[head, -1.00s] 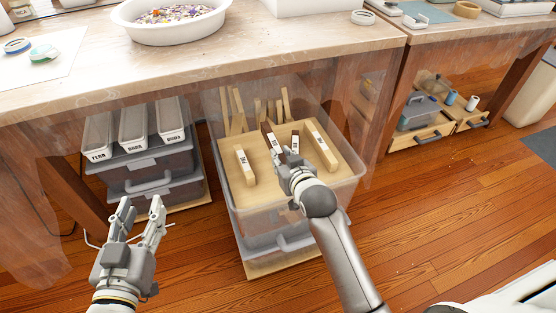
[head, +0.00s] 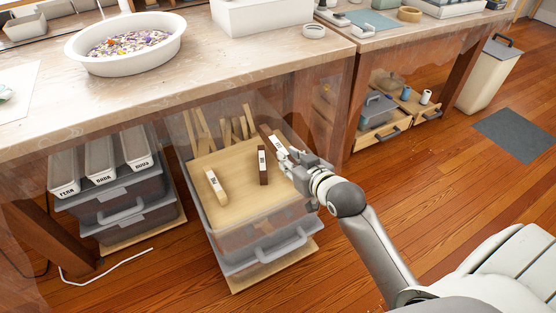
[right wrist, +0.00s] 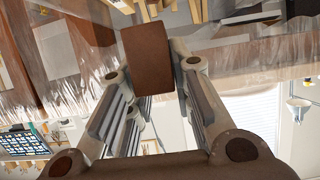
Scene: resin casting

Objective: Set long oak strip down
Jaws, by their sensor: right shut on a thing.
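My right gripper (head: 291,156) is over the right part of the pale wooden board on the clear bin. It is shut on a brown strip (head: 265,132), whose dark end shows beyond the fingers, with a white label near them. In the right wrist view this brown strip (right wrist: 147,58) sits between the two fingers (right wrist: 150,105). A pale strip (head: 215,188) and another dark strip (head: 263,166) stand on the board (head: 237,170) to the left. I cannot tell if the held strip touches the board. My left gripper is out of view.
Several loose wood strips (head: 200,130) stand behind the board. The bench (head: 200,65) hangs above, with a white bowl (head: 85,55) on it. Labelled trays (head: 97,165) stand at the left. Open floor (head: 440,200) lies to the right.

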